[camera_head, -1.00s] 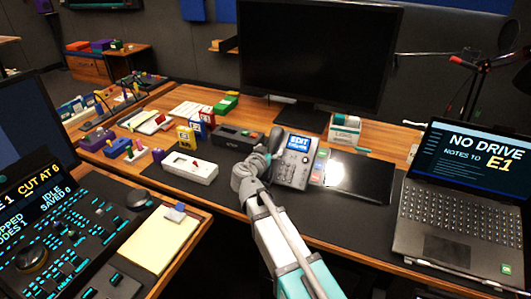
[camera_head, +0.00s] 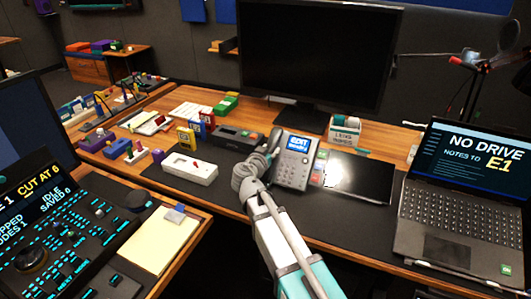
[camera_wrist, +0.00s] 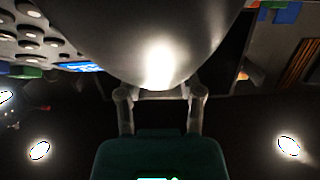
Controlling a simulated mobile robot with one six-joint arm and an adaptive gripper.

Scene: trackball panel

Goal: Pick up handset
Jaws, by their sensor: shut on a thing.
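The desk phone (camera_head: 294,164) stands on the dark mat with its blue screen lit. Its dark grey handset (camera_head: 274,140) is at the phone's left side, its upper end showing above my gripper (camera_head: 262,160). In the wrist view the handset (camera_wrist: 165,45) fills the top middle as a large, smooth, shiny shape. My gripper (camera_wrist: 161,92) is shut on the handset, with a finger at each side. The phone's keys (camera_wrist: 30,35) show at upper left there. The lower part of the handset is hidden by my gripper in the head view, and I cannot tell whether it is clear of the phone.
A white switch box (camera_head: 190,170) lies left of my gripper. A black tablet (camera_head: 358,176) and a laptop (camera_head: 460,205) are to the right. A large monitor (camera_head: 315,60) stands behind. Bare mat lies in front of the tablet.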

